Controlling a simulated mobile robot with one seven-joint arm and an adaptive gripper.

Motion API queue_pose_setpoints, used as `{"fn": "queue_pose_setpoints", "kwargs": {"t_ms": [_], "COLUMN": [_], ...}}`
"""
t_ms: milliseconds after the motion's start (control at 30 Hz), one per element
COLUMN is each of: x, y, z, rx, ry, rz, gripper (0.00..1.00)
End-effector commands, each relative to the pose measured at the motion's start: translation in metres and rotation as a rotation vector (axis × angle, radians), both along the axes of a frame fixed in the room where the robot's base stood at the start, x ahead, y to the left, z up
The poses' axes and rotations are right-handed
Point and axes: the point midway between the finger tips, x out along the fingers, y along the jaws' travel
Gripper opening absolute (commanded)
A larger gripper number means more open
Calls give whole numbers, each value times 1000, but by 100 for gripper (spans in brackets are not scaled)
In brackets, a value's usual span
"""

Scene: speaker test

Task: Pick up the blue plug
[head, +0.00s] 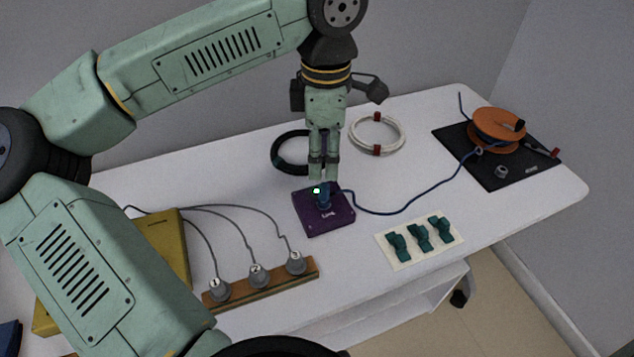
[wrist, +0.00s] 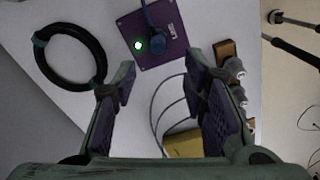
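The blue plug (head: 323,199) stands upright in the top of a purple box (head: 331,220) on the white table. In the wrist view the plug (wrist: 156,40) and the purple box (wrist: 176,69) are at the top. A blue cable (head: 394,213) runs from the plug to the right. A green light glows beside the plug. My gripper (head: 323,177) hangs pointing down just above the plug. In the wrist view my gripper (wrist: 159,66) is open with nothing between its fingers, and the plug lies beyond the fingertips.
A wooden strip (head: 277,283) with three grey plugs and a yellow box (head: 170,240) are at left. A black coil (head: 283,153) and white coil (head: 358,128) lie behind. A card (head: 451,239) with teal clips and an orange reel (head: 492,125) on a black mat (head: 515,172) are at right.

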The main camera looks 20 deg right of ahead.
Motion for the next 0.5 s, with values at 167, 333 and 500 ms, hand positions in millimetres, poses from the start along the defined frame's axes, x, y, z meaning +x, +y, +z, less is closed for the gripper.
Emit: {"fn": "queue_pose_setpoints", "kwargs": {"t_ms": [167,333,500], "x": [-1,-1,1], "y": [-1,-1,-3], "z": [-26,-37,-59], "rx": [-4,-5,-6], "ry": [3,3,5], "rz": [0,-1,-2], "gripper": [40,40,40]}}
